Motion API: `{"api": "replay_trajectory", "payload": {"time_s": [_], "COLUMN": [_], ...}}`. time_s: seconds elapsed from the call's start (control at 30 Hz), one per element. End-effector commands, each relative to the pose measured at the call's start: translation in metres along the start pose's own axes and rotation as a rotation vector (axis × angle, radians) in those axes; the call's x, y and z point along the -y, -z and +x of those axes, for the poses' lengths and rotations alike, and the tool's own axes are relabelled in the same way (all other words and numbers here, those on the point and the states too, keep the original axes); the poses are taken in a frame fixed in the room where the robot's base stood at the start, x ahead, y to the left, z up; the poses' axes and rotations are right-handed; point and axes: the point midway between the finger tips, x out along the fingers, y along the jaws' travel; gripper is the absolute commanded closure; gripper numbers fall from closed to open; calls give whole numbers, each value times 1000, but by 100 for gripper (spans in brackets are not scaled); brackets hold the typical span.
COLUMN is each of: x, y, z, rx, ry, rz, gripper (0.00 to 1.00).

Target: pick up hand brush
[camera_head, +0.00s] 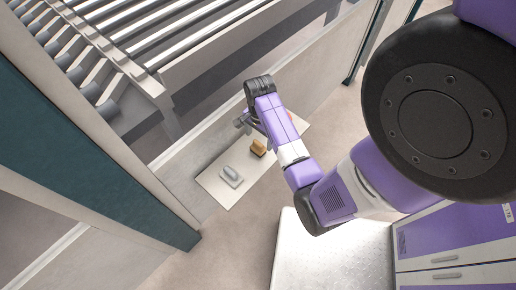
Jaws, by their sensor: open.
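A small tan-brown block-shaped thing (259,148), which looks like the hand brush, lies on a pale board (214,186). My gripper (243,121) is at the end of my purple and white arm, up and left of the brush in the picture. It is open and looks empty; its fingers are small and partly hidden by the wrist. The gripper appears apart from the brush, but its height above the board is hard to tell. The arm covers the right part of the board.
A grey rounded thing (231,176) lies on the same board, left of the brush. A roller conveyor (150,35) stands behind, with a low pale wall (330,65) along it. A teal post (85,150) stands at the left. The floor (225,235) in front is clear.

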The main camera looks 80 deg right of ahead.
Motion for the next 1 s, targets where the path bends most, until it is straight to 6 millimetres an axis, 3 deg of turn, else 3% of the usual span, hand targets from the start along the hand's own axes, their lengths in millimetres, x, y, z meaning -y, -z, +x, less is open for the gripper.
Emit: {"api": "replay_trajectory", "payload": {"time_s": [0.37,0.7,1.0], "x": [0,4,4], "y": [2,-2,-2], "z": [29,72,76], "rx": [11,10,9], "ry": [-16,-14,-13], "rz": [25,23,22], "gripper": [20,20,22]}}
